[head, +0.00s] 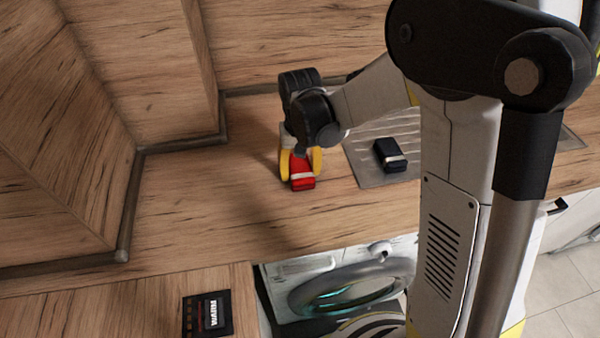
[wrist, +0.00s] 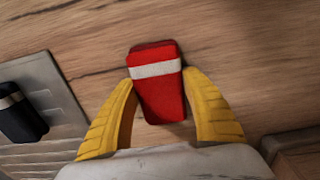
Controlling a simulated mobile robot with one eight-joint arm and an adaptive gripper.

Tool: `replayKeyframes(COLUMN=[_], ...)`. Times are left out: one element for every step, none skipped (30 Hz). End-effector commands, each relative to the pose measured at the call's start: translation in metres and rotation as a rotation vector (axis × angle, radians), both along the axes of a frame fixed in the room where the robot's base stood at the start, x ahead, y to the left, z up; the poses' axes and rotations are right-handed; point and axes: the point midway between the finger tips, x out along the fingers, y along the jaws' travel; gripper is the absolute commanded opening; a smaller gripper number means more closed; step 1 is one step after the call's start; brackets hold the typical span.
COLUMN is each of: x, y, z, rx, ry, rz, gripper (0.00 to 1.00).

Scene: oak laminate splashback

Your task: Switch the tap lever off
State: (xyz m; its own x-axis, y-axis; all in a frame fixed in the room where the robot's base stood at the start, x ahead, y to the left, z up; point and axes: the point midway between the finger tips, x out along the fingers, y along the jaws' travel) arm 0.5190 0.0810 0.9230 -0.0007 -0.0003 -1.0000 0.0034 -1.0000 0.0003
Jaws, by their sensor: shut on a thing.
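My gripper (head: 300,162) is over the wooden worktop left of the metal drainer, its yellow fingers pointing down. It is shut on a small red block with a pale band (head: 302,180). In the wrist view, the red block (wrist: 158,98) sits between the two yellow fingers of my gripper (wrist: 159,79), with the wood close behind it. I cannot tell whether the block rests on the worktop or is just above it. No tap or tap lever shows in either view; my arm hides part of the worktop on the right.
A black block with a pale band (head: 390,155) lies on the ribbed metal drainer (head: 366,174). A washing machine (head: 300,282) stands below the worktop's front edge. A dark panel (head: 207,314) is at lower left. The worktop (head: 190,215) left of my gripper is clear.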

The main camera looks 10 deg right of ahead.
Motion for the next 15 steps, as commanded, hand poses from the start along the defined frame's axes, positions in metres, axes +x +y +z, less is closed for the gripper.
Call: replayKeyframes(x=[0.0000, 0.0000, -0.0001, -0.0001, -0.0001, 0.0000, 0.0000, 0.0000, 0.0000, 0.0000, 0.0000, 0.0000, 0.0000, 0.0000, 0.0000], y=[-0.0001, -0.0002, -0.0002, -0.0002, -0.0002, -0.0002, -0.0003, -0.0003, -0.0002, -0.0003, -0.0003, -0.0003, -0.0003, -0.0003, -0.0003], z=[0.0008, 0.0013, 0.0015, 0.0016, 0.0015, 0.0007, -0.0004, -0.0017, -0.0031, -0.0026, -0.0021, -0.0019, -0.0018, -0.0018, -0.0017], rx=[0.000, 0.000, 0.000, 0.000, 0.000, 0.000, 0.000, 0.000, 0.000, 0.000, 0.000, 0.000, 0.000, 0.000, 0.000], ry=[0.000, 0.000, 0.000, 0.000, 0.000, 0.000, 0.000, 0.000, 0.000, 0.000, 0.000, 0.000, 0.000, 0.000, 0.000], rz=[0.000, 0.000, 0.000, 0.000, 0.000, 0.000, 0.000, 0.000, 0.000, 0.000, 0.000, 0.000, 0.000, 0.000, 0.000], gripper=[0.20, 0.20, 0.20, 0.20, 0.20, 0.20, 0.20, 0.20, 0.20, 0.60, 0.69, 0.75, 0.75, 0.75, 0.75])
